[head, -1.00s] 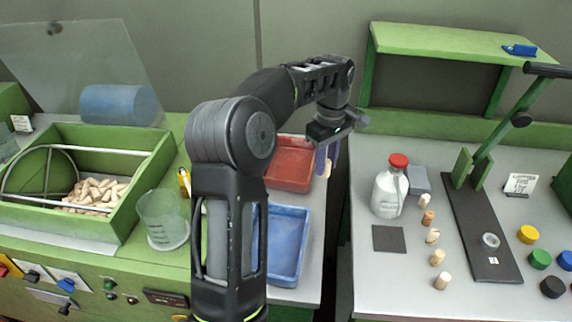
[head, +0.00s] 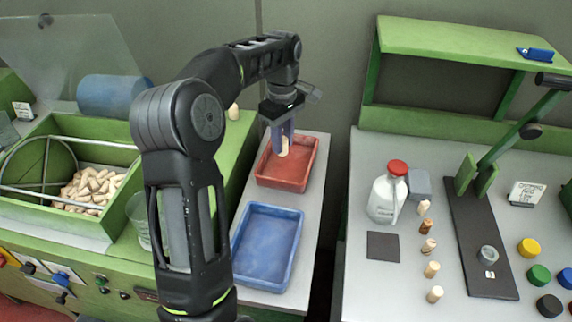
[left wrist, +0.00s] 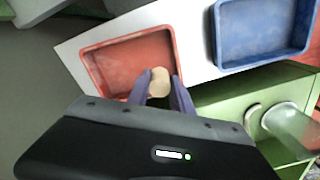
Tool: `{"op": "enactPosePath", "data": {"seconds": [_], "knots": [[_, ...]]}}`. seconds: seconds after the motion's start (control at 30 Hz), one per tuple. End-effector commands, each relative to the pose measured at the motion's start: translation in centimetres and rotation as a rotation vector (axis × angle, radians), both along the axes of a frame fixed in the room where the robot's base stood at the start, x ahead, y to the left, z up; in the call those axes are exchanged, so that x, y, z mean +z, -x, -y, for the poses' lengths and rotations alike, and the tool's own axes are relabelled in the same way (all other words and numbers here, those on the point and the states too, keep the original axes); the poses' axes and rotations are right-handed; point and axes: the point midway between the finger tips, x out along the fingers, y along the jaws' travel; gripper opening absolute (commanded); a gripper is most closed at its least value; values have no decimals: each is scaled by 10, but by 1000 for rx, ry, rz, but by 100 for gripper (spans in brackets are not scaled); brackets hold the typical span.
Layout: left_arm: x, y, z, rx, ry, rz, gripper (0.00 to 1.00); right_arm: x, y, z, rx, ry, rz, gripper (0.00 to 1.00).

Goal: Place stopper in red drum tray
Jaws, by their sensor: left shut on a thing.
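My left gripper (head: 283,146) is shut on a pale cork stopper (head: 284,147) and holds it over the red tray (head: 308,165). In the left wrist view the stopper (left wrist: 159,83) sits between the two purple fingertips (left wrist: 159,90), in front of the red tray (left wrist: 92,75). I cannot tell exactly how high the stopper is above the tray floor. The red tray looks empty otherwise. My right gripper does not show.
A blue tray (head: 298,246) lies nearer on the same grey strip. A green box (head: 60,128) of many corks stands at left. On the right table are a red-capped bottle (head: 384,198), several standing stoppers (head: 432,269), a lever press (head: 480,240) and coloured caps.

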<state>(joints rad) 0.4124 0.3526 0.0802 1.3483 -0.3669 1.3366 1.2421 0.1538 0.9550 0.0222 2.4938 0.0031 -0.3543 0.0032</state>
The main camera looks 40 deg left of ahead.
Motion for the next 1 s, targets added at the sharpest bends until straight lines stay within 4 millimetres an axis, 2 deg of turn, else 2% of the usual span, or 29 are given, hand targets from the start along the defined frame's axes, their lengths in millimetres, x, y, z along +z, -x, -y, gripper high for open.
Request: {"op": "enactPosePath", "data": {"seconds": [0.03, 0.17, 0.43, 0.67, 0.87, 1.0], "knots": [[0, 0, 0, 0, 0, 0, 0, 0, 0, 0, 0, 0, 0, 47], [-6, 0, 0, 0, 0, -1, 0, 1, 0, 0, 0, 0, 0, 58], [-45, 1, 0, 1, 2, -3, 0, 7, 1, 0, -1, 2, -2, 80], [-50, 0, 0, 1, 0, 1, 0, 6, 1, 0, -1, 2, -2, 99], [-56, 0, 0, 1, 0, -2, 0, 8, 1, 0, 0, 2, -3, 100], [-76, 1, 0, -1, 2, -3, 0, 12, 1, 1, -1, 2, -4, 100]]}}
